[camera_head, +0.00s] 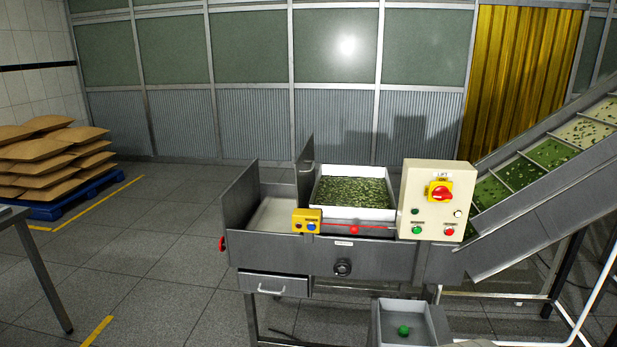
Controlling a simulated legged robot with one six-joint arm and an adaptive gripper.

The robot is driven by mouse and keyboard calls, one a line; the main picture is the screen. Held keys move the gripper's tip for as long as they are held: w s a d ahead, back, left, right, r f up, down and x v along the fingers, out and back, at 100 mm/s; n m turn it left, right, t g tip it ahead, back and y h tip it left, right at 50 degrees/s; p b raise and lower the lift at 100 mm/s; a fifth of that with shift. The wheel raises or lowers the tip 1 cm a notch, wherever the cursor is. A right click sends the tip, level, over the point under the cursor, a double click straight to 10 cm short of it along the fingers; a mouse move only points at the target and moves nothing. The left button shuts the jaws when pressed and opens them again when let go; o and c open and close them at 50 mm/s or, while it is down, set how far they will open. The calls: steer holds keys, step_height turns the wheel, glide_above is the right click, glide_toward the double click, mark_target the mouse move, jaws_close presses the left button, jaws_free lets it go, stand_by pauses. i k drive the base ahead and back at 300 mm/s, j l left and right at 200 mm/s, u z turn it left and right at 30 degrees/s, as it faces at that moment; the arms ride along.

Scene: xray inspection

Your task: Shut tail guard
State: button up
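A grey metal machine stands ahead, its left end away from the inclined conveyor (550,190). No part is labelled legibly as the tail guard, so I cannot tell for sure which it is. A tall grey plate (239,200) stands upright at the left end, with a red knob (221,243) low on its outer side. A narrow upright panel (305,172) stands between the empty left bay (272,216) and the white tray (352,212) of green pieces. A red bar with a red ball (353,230) runs along the tray's front. My gripper is not in view.
A cream control box (436,200) with a red rotary switch and a yellow button box (306,220) sit on the machine. A drawer (273,284) and a grey bin (405,325) are below. Sacks on a blue pallet (75,200) stand left. The floor between is clear.

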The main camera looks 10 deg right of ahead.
mark_target(303, 168)
steer(key=i+j, duration=1.1)
steer(key=i+l, duration=0.2)
steer(key=i, duration=0.2)
steer(key=i+l, duration=0.2)
steer(key=i, duration=0.5)
